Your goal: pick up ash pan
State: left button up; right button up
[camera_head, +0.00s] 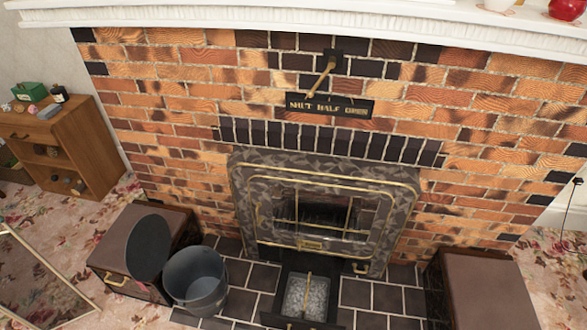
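What looks like the ash pan (329,300) is a box filled with pale grey ash, at the bottom centre of the head view. It sits in a dark surround that extends forward from below the fireplace (242,205), over the dark hearth tiles. A thin brass-coloured bar or handle (309,285) stands over the ash. The near end of the pan is close to the lower picture edge. Neither of my grippers is in view, so nothing is seen touching the pan.
A grey metal bucket (195,285) stands left of the pan, beside a brown box (110,262) with a dark round lid leaning on it. Another brown box (485,290) is at the right. Tiles (385,297) right of the pan are clear.

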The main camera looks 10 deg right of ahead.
aim_at(306, 296)
jog(key=k+l+u, duration=0.1)
jog(key=l, duration=0.3)
jog(key=k+l, duration=0.15)
jog(key=l, duration=0.25)
jog(key=k+l+u, duration=0.15)
jog(key=l, duration=0.25)
jog(key=k+u, duration=0.2)
jog(key=k, duration=0.3)
